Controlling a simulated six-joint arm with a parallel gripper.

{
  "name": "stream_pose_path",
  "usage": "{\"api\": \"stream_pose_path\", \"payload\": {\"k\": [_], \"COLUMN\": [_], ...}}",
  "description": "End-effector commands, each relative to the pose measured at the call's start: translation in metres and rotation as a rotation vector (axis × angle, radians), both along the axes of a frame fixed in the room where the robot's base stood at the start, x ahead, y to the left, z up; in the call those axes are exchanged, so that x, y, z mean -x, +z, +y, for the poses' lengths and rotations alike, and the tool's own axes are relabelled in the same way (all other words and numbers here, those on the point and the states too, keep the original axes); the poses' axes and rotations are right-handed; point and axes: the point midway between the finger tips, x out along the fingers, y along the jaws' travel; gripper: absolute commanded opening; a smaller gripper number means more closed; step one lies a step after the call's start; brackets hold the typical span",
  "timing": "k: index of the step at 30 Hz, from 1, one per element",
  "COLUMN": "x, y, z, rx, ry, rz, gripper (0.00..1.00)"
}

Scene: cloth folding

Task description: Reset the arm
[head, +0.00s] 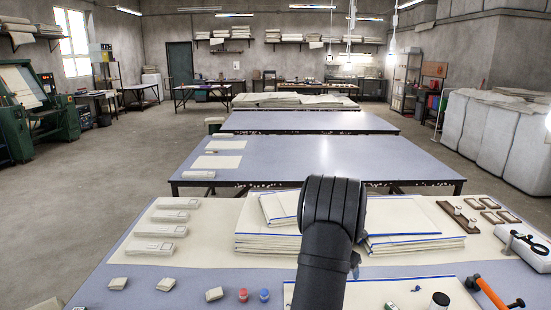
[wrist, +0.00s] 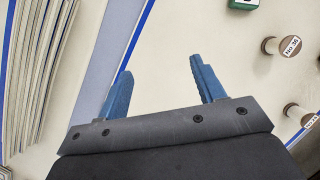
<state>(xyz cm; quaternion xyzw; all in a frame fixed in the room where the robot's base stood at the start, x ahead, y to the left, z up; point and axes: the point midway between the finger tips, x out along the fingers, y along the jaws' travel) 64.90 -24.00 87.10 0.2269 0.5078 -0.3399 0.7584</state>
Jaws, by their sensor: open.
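My gripper (wrist: 160,88) shows in the wrist view with its two blue fingers spread apart and nothing between them. It hangs over a cream cloth (wrist: 175,35) with a blue edge line. Stacks of folded cream cloth with blue edges (head: 268,243) stand left and right of the arm. A stack (wrist: 38,70) also shows at the left of the wrist view. A cream cloth (head: 374,295) lies flat at the near edge.
Several cream bundles (head: 160,231) lie at the left of the table (head: 225,285). Red and blue spools (head: 243,295) stand near the front. An orange-handled tool (head: 490,293), a dark-topped jar (head: 439,300) and a white device (head: 525,246) are at the right. In the wrist view, labelled spools (wrist: 286,46) lie at the right.

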Motion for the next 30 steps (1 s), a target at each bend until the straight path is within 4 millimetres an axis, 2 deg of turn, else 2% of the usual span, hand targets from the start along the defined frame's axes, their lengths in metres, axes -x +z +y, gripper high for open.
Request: {"api": "stream_pose_path", "payload": {"k": [1,15,30], "x": [-0.005,-0.041,-0.066], "y": [0.000,-0.001,-0.002], "z": [0.010,0.097,0.194], "rx": [0.000,0.000,-0.001], "ry": [0.015,0.126,0.242], "rz": [0.000,0.000,0.001], "gripper": [0.63,0.63,0.63]}}
